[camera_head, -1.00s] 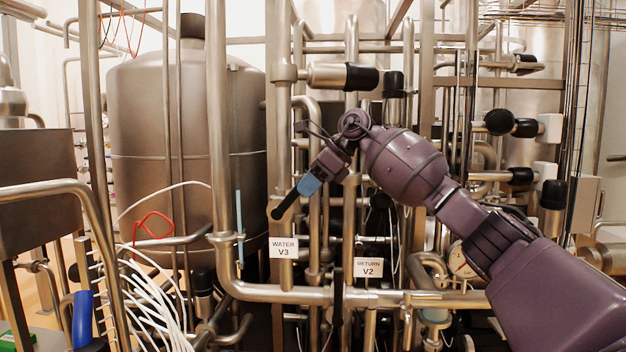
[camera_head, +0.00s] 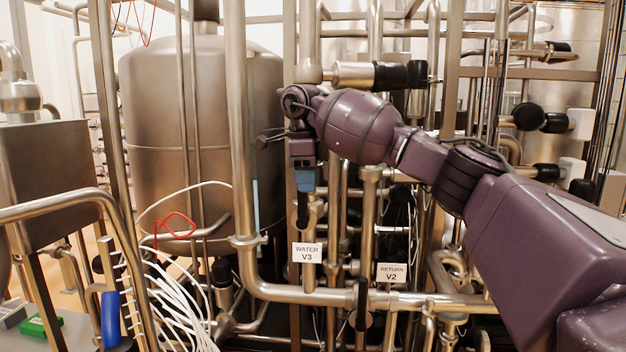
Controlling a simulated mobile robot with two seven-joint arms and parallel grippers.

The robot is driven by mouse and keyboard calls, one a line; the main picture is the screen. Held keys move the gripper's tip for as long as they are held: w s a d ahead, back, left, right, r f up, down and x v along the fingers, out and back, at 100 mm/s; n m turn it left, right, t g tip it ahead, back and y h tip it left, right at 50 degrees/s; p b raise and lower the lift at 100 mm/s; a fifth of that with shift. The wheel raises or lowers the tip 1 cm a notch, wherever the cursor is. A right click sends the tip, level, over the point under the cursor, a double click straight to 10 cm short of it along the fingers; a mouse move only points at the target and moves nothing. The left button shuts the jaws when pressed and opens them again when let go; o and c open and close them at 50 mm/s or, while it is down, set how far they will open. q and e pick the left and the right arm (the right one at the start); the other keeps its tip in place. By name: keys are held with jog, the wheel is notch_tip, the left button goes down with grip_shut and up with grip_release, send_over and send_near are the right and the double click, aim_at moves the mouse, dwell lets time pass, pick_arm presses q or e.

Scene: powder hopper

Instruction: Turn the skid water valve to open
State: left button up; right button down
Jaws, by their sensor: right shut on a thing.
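The water valve's white label, WATER V3 (camera_head: 307,252), hangs on the pipework left of centre. Just above it, the valve's black lever handle (camera_head: 302,217) points straight down. My right gripper (camera_head: 305,182), with a purple body and blue fingers, reaches in from the right and is shut on this handle from above. The upper part of the handle and the valve body are hidden behind the gripper and wrist. My left gripper is out of view.
The RETURN V2 label (camera_head: 391,273) hangs to the right, with another black lever (camera_head: 361,305) nearby. A large steel tank (camera_head: 200,120) stands behind at left. Vertical pipes crowd both sides of my arm. White cables (camera_head: 180,300) and a blue handle (camera_head: 111,318) are lower left.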

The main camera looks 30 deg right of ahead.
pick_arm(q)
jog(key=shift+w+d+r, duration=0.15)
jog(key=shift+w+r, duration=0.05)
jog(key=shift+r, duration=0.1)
pick_arm(e)
jog(key=shift+w+a+h, duration=0.1)
jog(key=shift+a+h, duration=0.2)
jog(key=shift+a, duration=0.1)
jog(key=c, duration=1.3)
grip_release()
jog(key=shift+w+a, duration=0.1)
jog(key=shift+w, duration=0.05)
jog(key=o, duration=0.3)
jog(key=shift+w+a, duration=0.4)
jog(key=shift+a, duration=0.05)
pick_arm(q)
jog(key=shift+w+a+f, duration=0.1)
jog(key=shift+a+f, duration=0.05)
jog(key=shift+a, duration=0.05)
pick_arm(e)
jog(key=r, duration=1)
jog(key=shift+w+a+r, duration=0.1)
jog(key=shift+a+r, duration=0.1)
jog(key=shift+r, duration=0.15)
